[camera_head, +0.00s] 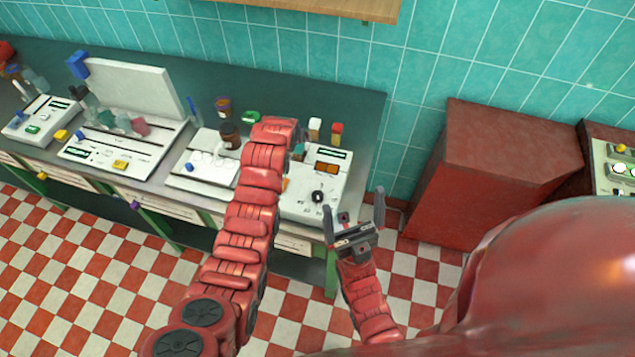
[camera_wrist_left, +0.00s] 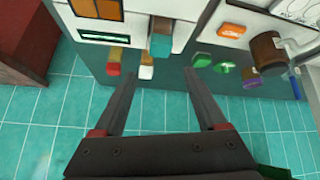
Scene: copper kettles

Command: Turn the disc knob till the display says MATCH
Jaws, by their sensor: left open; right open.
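A small black knob (camera_head: 318,197), which looks like the disc knob, sits on the front of the white console at the bench's right end. The console's dark green display (camera_head: 332,153) is near its back edge; its text is too small to read. The display also shows in the left wrist view (camera_wrist_left: 103,38). My right gripper (camera_head: 354,203) is open and empty, right of the knob and apart from it. My left gripper (camera_wrist_left: 160,82) is open and empty, pointing at the back of the bench. In the head view my left arm mostly hides it.
Red and white blocks (camera_head: 336,132) stand behind the console. A brown jar (camera_head: 230,135) stands on the neighbouring white unit. More white consoles line the bench leftward. A red cabinet (camera_head: 500,160) stands to the right, with open checkered floor (camera_head: 420,262) before it.

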